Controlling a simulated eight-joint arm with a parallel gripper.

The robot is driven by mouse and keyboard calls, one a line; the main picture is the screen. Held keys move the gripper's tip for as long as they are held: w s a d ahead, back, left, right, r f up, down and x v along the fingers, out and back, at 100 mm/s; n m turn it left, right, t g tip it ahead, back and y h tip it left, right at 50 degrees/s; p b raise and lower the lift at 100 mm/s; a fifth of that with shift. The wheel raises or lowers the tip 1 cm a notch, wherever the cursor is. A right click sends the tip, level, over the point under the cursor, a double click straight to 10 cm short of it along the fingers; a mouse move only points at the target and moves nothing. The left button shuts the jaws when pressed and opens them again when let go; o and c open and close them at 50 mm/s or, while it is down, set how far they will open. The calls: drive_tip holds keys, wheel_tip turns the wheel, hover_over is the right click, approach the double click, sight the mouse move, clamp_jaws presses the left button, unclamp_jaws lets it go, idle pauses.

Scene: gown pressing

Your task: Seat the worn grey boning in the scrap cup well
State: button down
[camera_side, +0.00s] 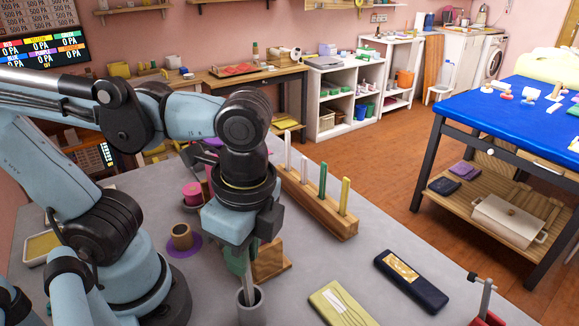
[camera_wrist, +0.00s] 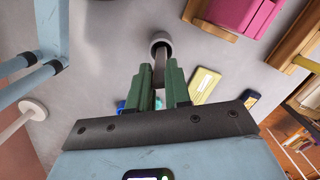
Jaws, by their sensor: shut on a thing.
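My gripper (camera_side: 241,262), with green fingers, points down over the grey bench. It is shut on the worn grey boning (camera_side: 248,287), a thin upright strip. In the wrist view the boning (camera_wrist: 160,68) runs from between the fingers (camera_wrist: 159,88) toward the scrap cup (camera_wrist: 161,38). The scrap cup (camera_side: 251,309) is a small grey cylinder standing directly below my gripper. The boning's lower end reaches into the cup's mouth; how deep it sits is hidden by the cup wall.
A wooden rack (camera_side: 318,206) with several upright white, green and yellow strips stands behind. A brown spool (camera_side: 181,237) is on a purple disc to the left. A yellow-green case (camera_side: 340,304) and a dark blue case (camera_side: 411,280) lie to the right. Bare bench lies between.

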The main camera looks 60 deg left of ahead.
drive_tip(key=shift+f, duration=1.2)
drive_tip(key=shift+f, duration=1.05)
drive_tip(key=c, duration=1)
unclamp_jaws()
drive_tip(key=r, duration=0.8)
drive_tip(key=d+r, duration=0.1)
drive_tip(key=r, duration=0.3)
drive_tip(key=shift+w+d, duration=0.1)
drive_tip(key=shift+w, duration=0.25)
